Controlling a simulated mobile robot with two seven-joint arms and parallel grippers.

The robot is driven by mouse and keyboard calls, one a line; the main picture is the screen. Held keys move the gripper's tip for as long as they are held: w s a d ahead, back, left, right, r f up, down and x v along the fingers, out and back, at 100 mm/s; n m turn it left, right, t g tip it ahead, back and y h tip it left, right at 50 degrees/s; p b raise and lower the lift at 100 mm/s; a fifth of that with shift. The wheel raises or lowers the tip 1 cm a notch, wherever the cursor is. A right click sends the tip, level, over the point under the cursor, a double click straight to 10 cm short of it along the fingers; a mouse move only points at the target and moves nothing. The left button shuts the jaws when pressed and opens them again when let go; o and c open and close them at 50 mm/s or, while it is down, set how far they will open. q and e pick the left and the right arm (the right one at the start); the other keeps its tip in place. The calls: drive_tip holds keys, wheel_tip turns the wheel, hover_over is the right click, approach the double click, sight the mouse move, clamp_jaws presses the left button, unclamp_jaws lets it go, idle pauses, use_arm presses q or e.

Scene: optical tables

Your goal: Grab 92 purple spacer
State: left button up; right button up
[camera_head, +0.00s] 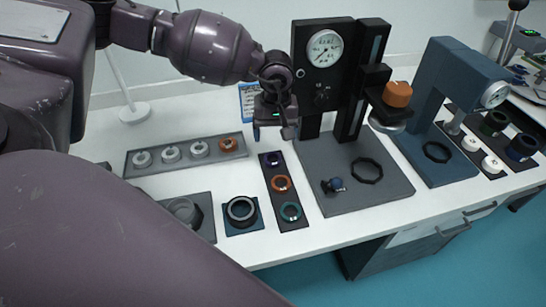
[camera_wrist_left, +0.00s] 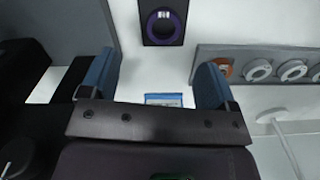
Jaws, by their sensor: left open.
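The purple spacer (camera_head: 272,158) is a small dark purple ring at the far end of a narrow dark tray (camera_head: 292,212). My right gripper is not in view.
A grey tray (camera_head: 187,155) with white rings and an orange one lies to the left. A black press (camera_head: 324,90) with a gauge stands close on the right, with a blue press (camera_head: 450,75) beyond it. Dark holders (camera_head: 256,224) with rings sit at the front left.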

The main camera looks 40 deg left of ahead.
sight(273, 158)
use_arm(q)
wheel_tip(273, 158, down, 3)
drive_tip(key=shift+r, duration=0.15)
drive_tip(key=shift+a+f, duration=0.2)
drive_tip(key=shift+f, duration=1.35)
drive_tip(key=shift+a+f, duration=0.15)
drive_tip(key=shift+f, duration=1.4)
drive_tip(key=c, duration=1)
